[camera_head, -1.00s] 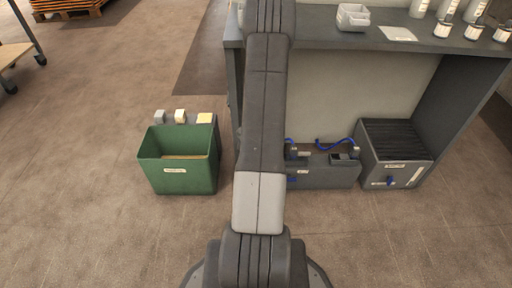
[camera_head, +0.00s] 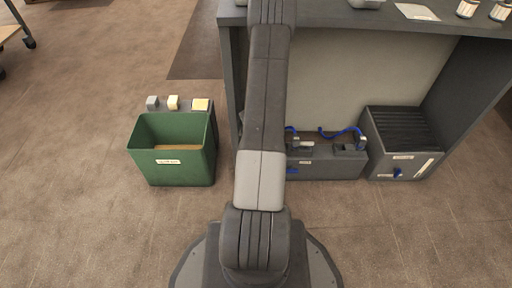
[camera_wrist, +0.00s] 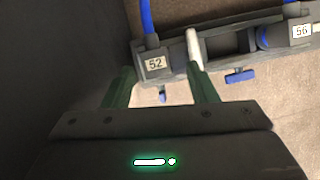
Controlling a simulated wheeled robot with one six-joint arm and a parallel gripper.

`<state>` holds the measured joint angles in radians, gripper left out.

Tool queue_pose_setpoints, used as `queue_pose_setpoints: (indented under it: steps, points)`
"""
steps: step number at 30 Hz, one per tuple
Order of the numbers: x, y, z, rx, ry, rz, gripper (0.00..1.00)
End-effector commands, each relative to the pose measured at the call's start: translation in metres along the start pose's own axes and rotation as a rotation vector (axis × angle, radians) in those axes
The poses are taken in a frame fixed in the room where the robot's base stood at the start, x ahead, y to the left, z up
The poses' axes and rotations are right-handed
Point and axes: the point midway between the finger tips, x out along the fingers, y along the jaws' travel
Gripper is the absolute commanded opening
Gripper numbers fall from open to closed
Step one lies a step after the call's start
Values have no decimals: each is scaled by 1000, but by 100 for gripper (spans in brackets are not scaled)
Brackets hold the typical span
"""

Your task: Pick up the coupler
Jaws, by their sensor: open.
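A dark block labelled 52 (camera_wrist: 155,62) with a blue hose rising from it shows in the wrist view; it looks like a coupler. A second labelled block, 56 (camera_wrist: 300,31), sits at the right edge on the same grey unit (camera_wrist: 262,58). My gripper (camera_wrist: 160,84) is open, its green fingers either side of the lower part of block 52 in the picture. I cannot tell whether they touch it. A white-tipped post (camera_wrist: 192,46) stands beside the right finger. In the head view the grey unit (camera_head: 325,168) sits under the bench; my arm hides my gripper.
A green bin (camera_head: 172,168) stands on the floor left of my arm, with small blocks (camera_head: 173,102) behind it. A ribbed grey box (camera_head: 402,166) stands right of the unit. The bench top (camera_head: 340,17) overhangs them. A dark surface (camera_wrist: 60,60) fills the wrist view's left side.

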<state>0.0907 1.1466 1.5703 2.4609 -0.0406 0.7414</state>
Motion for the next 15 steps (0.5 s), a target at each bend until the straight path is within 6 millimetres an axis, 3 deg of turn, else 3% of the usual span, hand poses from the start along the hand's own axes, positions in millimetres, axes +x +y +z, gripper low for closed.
queue_pose_setpoints:
  steps: [3, 7, 15]
  points:
    - [24, 3, -2, 1, 2, 0, 52]
    - [40, 4, -1, 2, 2, 0, 52]
    - [44, 4, 1, 1, 1, -1, 52]
